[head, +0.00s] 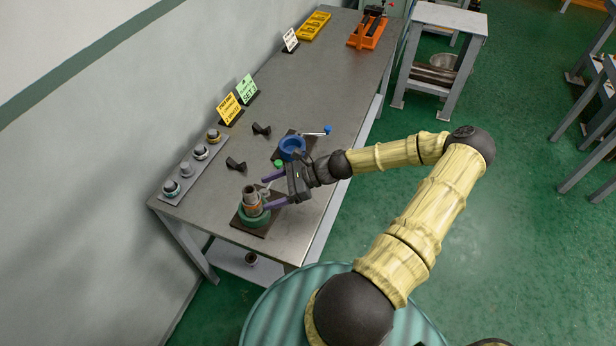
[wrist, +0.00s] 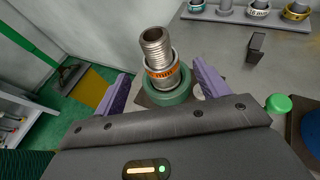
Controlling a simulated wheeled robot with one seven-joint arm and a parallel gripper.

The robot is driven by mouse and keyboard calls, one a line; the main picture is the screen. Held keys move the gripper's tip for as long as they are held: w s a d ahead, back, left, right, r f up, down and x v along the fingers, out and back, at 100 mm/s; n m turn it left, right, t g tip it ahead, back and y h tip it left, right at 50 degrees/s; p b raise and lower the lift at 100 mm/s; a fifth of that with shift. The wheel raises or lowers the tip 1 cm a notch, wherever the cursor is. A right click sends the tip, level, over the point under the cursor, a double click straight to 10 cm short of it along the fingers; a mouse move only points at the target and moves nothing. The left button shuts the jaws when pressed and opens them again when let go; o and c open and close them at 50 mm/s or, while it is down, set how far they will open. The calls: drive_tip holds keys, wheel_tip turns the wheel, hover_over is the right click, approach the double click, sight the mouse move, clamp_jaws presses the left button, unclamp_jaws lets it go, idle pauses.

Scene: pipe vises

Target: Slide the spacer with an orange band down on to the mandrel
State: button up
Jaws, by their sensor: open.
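The spacer with an orange band (head: 253,208) is a pale ring around the threaded, upright metal mandrel (head: 249,190). In the wrist view the spacer (wrist: 164,77) sits low around the mandrel (wrist: 156,44), whose thread stands out above it. Below the spacer is a green round collar (head: 254,221) on a dark plate; whether the spacer rests fully on it I cannot tell. My gripper (head: 268,191) has its purple fingers apart, one on each side of the spacer in the wrist view (wrist: 160,73), with a visible gap on both sides.
A rack (head: 179,177) by the wall holds other banded spacers and one bare peg. A blue vise (head: 291,147) with a lever stands behind my gripper, with a green knob (head: 278,163) near it. Small black blocks (head: 235,164) and label signs (head: 229,108) stand on the bench (head: 285,87).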

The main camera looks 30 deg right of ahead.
drive_tip(key=b+v, duration=0.2)
drive_tip(key=v, duration=1.1)
drive_tip(key=shift+d, duration=0.15)
drive_tip(key=shift+s, duration=0.15)
drive_tip(key=s+a+f+n+g+h, duration=0.1)
drive_tip(key=s+a+n+g+h, duration=0.2)
drive_tip(key=a+n+g+h, duration=0.55)
drive_tip(key=s+a+r+n+t+h, duration=0.4)
drive_tip(key=a+r+n+t, duration=0.2)
drive_tip(key=r+n, duration=0.5)
drive_tip(key=a+n, duration=0.2)
drive_tip(key=n, duration=0.1)
drive_tip(key=shift+a+r, duration=0.2)
drive_tip(key=shift+a, duration=0.2)
